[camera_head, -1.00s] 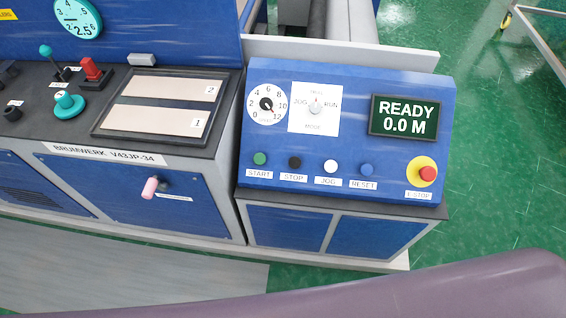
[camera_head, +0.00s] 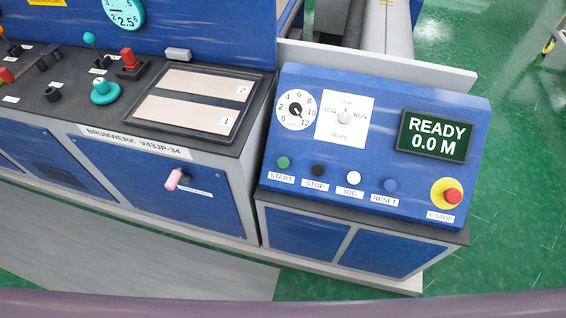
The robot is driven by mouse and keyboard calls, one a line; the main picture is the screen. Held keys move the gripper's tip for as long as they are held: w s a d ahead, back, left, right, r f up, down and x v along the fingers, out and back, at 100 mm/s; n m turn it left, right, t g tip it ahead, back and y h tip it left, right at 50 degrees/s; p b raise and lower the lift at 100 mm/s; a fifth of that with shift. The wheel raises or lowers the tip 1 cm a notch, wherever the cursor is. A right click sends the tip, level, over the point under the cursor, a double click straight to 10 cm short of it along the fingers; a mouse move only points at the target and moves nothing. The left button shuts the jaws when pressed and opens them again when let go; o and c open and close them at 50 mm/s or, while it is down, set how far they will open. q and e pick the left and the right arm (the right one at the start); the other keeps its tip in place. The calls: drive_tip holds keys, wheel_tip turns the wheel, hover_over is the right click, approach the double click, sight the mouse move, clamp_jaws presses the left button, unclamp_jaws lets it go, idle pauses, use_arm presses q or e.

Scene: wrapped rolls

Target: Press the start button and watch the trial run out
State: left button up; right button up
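The green start button (camera_head: 283,162) is at the left of the button row on the blue sloped control panel (camera_head: 310,140), above a START label. A black stop button (camera_head: 318,171), a white jog button (camera_head: 353,178) and a blue reset button (camera_head: 390,185) stand to its right. The display (camera_head: 436,136) reads READY 0.0 M. A red emergency stop (camera_head: 452,196) on a yellow disc is at the panel's lower right. Neither of my grippers is in view.
A speed dial (camera_head: 296,109) and a mode selector (camera_head: 344,118) sit above the buttons. To the left, a dark console top holds a teal knob (camera_head: 102,90), a red switch (camera_head: 130,63) and two numbered plates. A pink-handled lever (camera_head: 173,180) sticks out of the front. Green floor lies at right.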

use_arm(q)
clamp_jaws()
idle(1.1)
